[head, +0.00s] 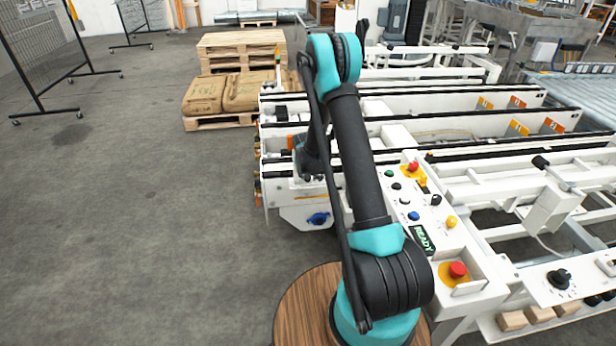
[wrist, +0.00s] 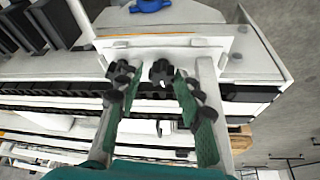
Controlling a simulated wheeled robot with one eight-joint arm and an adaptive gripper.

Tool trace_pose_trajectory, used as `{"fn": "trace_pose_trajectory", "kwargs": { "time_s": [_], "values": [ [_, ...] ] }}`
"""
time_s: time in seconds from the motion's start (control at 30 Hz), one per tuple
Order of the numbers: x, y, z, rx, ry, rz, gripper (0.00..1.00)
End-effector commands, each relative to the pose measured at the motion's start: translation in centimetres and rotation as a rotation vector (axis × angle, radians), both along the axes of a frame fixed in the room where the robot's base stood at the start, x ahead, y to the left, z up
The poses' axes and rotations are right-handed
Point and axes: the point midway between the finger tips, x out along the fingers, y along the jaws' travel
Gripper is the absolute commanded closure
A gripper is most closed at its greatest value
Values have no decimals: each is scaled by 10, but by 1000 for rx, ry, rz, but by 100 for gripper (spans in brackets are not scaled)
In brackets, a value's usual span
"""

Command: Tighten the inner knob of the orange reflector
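My gripper (wrist: 160,80) is open in the wrist view, with its two green-padded fingers apart over the white machine frame. A dark lobed knob (wrist: 162,72) shows between the fingertips, close to the right one. A second dark knob-like part (wrist: 122,70) is at the left fingertip, partly covered by it. Whether either finger touches a knob I cannot tell. Both lie beside a white plate with a thin orange edge (wrist: 150,36); I cannot tell if this is the reflector. In the head view small orange parts (head: 290,142) show beside my arm, which hides the gripper's fingertips.
A blue handle (head: 318,218) sits on the machine's end plate. The control panel (head: 421,212) with a red stop button (head: 458,270) is right of my arm. Pallets with sacks (head: 222,95) stand behind. The floor at left (head: 120,220) is clear.

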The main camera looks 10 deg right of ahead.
Motion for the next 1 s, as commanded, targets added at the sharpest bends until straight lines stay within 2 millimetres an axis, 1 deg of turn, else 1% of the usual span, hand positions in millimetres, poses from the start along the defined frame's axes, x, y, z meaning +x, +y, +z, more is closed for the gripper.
{"fn": "trace_pose_trajectory", "kwargs": {
  "time_s": [0.03, 0.17, 0.4, 0.6, 0.8, 1.0],
  "values": [
    [1, 3, 2, 3, -3, 3, 52],
    [-3, 4, 11, 3, -3, 3, 52],
    [-15, 6, 40, 3, -2, 2, 52],
    [-24, 8, 61, 2, -1, 1, 52],
    [-29, 8, 72, 1, 0, 0, 52],
    [-30, 8, 74, 0, 0, -1, 52]
  ]
}}
